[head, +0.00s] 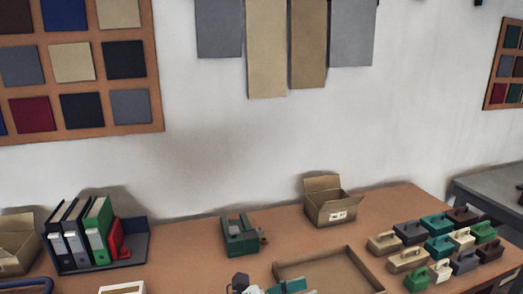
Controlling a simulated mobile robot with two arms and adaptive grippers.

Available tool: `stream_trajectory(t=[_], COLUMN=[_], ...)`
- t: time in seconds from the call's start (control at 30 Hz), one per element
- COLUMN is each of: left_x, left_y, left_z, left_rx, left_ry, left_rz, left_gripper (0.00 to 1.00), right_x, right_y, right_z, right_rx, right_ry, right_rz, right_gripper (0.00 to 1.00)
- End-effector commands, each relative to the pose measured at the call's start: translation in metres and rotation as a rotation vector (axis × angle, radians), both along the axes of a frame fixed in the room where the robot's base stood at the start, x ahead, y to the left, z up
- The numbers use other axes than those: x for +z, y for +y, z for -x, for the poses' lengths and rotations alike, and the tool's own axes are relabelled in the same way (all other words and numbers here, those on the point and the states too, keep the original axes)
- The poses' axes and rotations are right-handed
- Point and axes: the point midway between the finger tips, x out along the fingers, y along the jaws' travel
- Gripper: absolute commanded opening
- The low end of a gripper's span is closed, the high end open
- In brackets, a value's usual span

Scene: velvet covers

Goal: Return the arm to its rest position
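No gripper fingers can be made out in the head view. A small dark and pale grey mechanical part shows at the bottom edge, left of the open tray (352,254). It may be part of one of my arms, but I cannot tell which arm. A teal piece (288,286) lies right beside it, cut off by the frame edge. I cannot tell whether the two touch.
The brown table (190,236) holds a green device (240,238), a cardboard box (329,206), several handled blocks (409,260) at right, and binders (98,229) with a red object (118,239) at left. Another cardboard box (14,252) stands far left.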

Motion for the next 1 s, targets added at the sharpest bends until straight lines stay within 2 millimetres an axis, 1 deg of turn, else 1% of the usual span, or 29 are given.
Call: stream_trajectory(t=[0.03, 0.07, 0.1, 0.13, 0.17, 0.2, 0.27, 0.3, 0.37, 0.4, 0.47, 0.5, 0.57, 0.6, 0.7, 0.83, 0.87, 1.0], left_x=[0.021, 0.031, 0.040, 0.044, 0.043, 0.037, 0.018, -0.001, -0.032, -0.055, -0.089, -0.110, -0.136, -0.150, -0.176, -0.197, -0.201, -0.213], left_y=[0.013, 0.026, 0.046, 0.063, 0.082, 0.109, 0.149, 0.175, 0.207, 0.225, 0.247, 0.258, 0.270, 0.274, 0.281, 0.284, 0.284, 0.283], left_z=[-0.004, -0.009, -0.017, -0.023, -0.029, -0.034, -0.038, -0.035, -0.026, -0.015, 0.006, 0.023, 0.048, 0.065, 0.102, 0.144, 0.153, 0.194], left_rx=[0.099, 0.159, 0.244, 0.307, 0.371, 0.458, 0.592, 0.682, 0.812, 0.897, 1.027, 1.110, 1.222, 1.289, 1.433, 1.593, -1.613, -1.586], left_ry=[0.133, 0.215, 0.328, 0.416, 0.507, 0.629, 0.819, 0.942, 1.114, 1.226, 1.383, 1.479, 1.601, 1.671, 1.807, 1.939, -1.951, -1.851], left_rz=[0.194, 0.308, 0.455, 0.563, 0.669, 0.803, 0.999, 1.118, 1.277, 1.371, 1.498, 1.570, 1.657, 1.701, 1.780, 1.843, -1.839, -1.681], left_gripper=[0.46, 0.46, 0.46, 0.46, 0.46, 0.46, 0.46, 0.46, 0.46, 0.46, 0.46, 0.46, 0.46, 0.46, 0.46, 0.46, 0.46, 0.46], right_x=[0.000, 0.000, 0.000, 0.000, 0.000, 0.000, 0.000, 0.000, 0.000, 0.000, 0.000, 0.000, 0.000, 0.000, 0.000, 0.000, 0.000, 0.000], right_y=[0.000, 0.000, 0.000, 0.000, 0.000, 0.000, 0.000, 0.000, 0.000, 0.000, 0.000, 0.000, 0.000, 0.000, 0.000, 0.000, 0.000, 0.000], right_z=[0.000, 0.000, 0.000, 0.000, 0.000, 0.000, 0.000, 0.000, 0.000, 0.000, 0.000, 0.000, 0.000, 0.000, 0.000, 0.000, 0.000, 0.000], right_rx=[0.000, 0.000, 0.000, 0.000, 0.000, 0.000, 0.000, 0.000, 0.000, 0.000, 0.000, 0.000, 0.000, 0.000, 0.000, 0.000, 0.000, 0.000], right_ry=[0.000, 0.000, 0.000, 0.000, 0.000, 0.000, 0.000, 0.000, 0.000, 0.000, 0.000, 0.000, 0.000, 0.000, 0.000, 0.000, 0.000, 0.000], right_rz=[0.000, 0.000, 0.000, 0.000, 0.000, 0.000, 0.000, 0.000, 0.000, 0.000, 0.000, 0.000, 0.000, 0.000, 0.000, 0.000, 0.000, 0.000], right_gripper=[0.54, 0.54, 0.54, 0.54, 0.54, 0.54, 0.54, 0.54, 0.54, 0.54, 0.54, 0.54, 0.54, 0.54, 0.54, 0.54, 0.54, 0.54])
